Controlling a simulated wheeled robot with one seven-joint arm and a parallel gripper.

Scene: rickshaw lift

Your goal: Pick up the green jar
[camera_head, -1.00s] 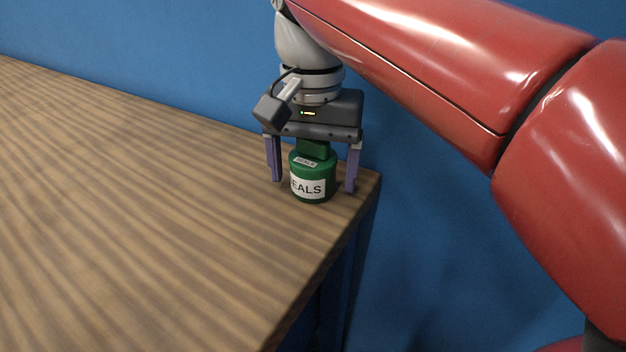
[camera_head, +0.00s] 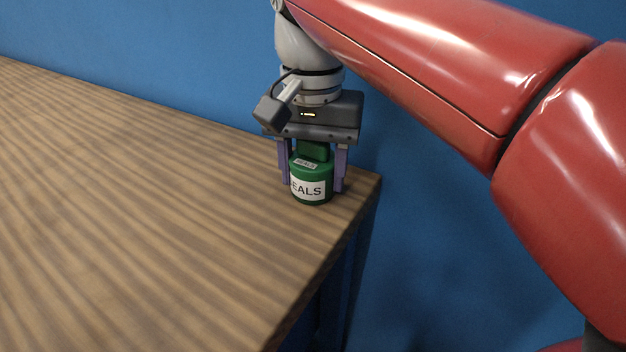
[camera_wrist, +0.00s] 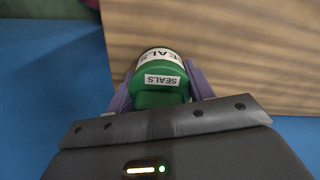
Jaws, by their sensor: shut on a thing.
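The green jar (camera_head: 312,171) has a white label reading "EALS" in the head view, its left end cut off by a finger or the jar's curve. It stands upright on the wooden table (camera_head: 140,200) near the right corner. My gripper (camera_head: 312,187) points down over it, with one purple finger on each side, shut on the jar. In the wrist view the jar (camera_wrist: 160,77) sits between the two purple fingers, and its labels read "SEALS". The jar's base appears to be on the tabletop.
The table's right edge lies close beside the jar, with a drop beyond it. A blue wall (camera_head: 140,55) stands behind the table. The tabletop to the left is clear.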

